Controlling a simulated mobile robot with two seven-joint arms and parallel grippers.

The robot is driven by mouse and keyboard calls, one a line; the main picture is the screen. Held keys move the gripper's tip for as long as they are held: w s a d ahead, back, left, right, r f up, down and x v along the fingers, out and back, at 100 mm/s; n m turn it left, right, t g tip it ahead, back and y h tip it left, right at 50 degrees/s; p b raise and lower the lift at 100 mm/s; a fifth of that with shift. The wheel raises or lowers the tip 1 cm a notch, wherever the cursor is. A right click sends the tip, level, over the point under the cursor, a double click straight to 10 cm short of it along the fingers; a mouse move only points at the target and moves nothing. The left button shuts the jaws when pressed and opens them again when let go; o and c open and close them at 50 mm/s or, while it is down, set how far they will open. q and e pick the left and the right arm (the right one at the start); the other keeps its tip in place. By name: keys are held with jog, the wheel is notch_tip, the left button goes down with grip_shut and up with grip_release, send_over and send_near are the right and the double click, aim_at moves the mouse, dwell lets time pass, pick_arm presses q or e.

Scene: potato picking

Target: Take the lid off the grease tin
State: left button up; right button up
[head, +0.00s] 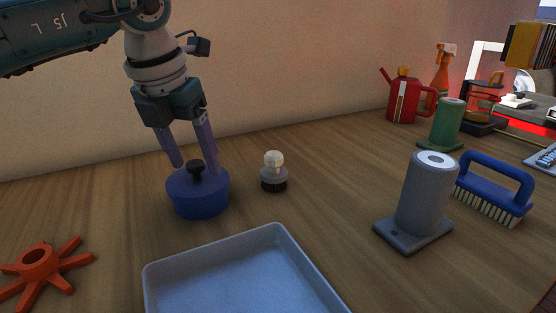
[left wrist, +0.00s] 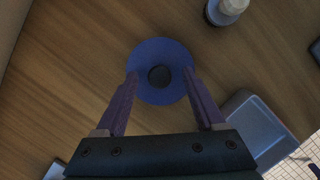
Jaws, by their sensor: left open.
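The grease tin (head: 201,204) is a round blue tin on the wooden table, left of the middle in the head view. Its blue lid (head: 183,184) is on it and has a dark knob (head: 196,169) on top. My left gripper (head: 192,163) points down over the tin, its two purple fingers apart on either side of the knob. In the left wrist view the lid (left wrist: 160,54) shows from above, with the knob (left wrist: 159,76) between the open fingers. Contact between fingers and knob cannot be told.
A pale blue tray (head: 240,271) lies in front of the tin. A small brush with a white knob (head: 274,171) stands right of it. An orange spoked part (head: 37,262) lies at the left. A grey cylinder on a base (head: 425,196) and a blue brush (head: 494,185) stand at the right.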

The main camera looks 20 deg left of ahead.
pick_arm(q)
jog(key=shift+f, duration=0.25)
grip_shut()
dwell(0.4)
